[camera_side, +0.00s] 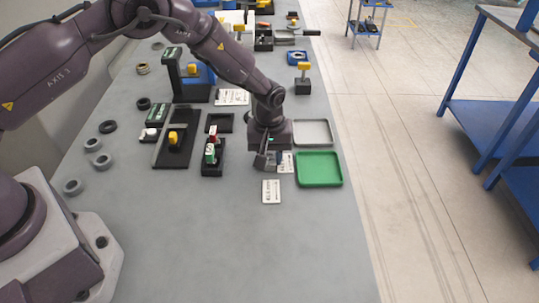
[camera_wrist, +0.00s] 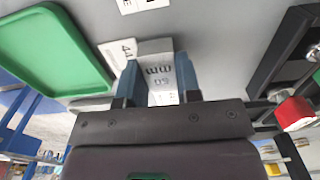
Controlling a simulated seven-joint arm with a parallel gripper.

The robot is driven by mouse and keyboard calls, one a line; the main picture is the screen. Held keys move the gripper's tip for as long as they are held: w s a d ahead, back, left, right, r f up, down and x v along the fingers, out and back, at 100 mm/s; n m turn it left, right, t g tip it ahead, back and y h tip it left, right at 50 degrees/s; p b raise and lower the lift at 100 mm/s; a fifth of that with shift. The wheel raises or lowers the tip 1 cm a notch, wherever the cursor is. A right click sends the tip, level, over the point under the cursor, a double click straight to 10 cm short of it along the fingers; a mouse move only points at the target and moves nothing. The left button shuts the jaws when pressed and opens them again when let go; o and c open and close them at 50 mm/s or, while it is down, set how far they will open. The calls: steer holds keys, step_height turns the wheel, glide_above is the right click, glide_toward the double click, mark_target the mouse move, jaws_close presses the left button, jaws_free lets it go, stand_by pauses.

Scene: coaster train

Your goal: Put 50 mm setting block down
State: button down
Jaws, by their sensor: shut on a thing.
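My gripper (camera_side: 264,164) is low over the grey bench, left of the green tray. In the wrist view its two blue-grey fingers (camera_wrist: 158,84) are shut on the silver 50 mm setting block (camera_wrist: 159,68), one on each side. The block's "50 mm" marking shows upside down. In the side view the block is mostly hidden by the gripper. A white label card (camera_side: 286,163) lies beside and partly behind the gripper; it also shows in the wrist view (camera_wrist: 118,52), partly covered by the block. I cannot tell whether the block touches the bench.
The green tray (camera_side: 320,182) looks empty, with a grey tray (camera_side: 313,145) behind it. Another white card (camera_side: 271,191) lies in front. A black holder (camera_side: 212,170) with green and red pieces stands left of my gripper. The front bench is clear.

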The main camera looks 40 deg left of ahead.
steer(key=shift+f, duration=0.2)
steer(key=shift+f, duration=0.15)
steer(key=c, duration=0.8)
jaws_free()
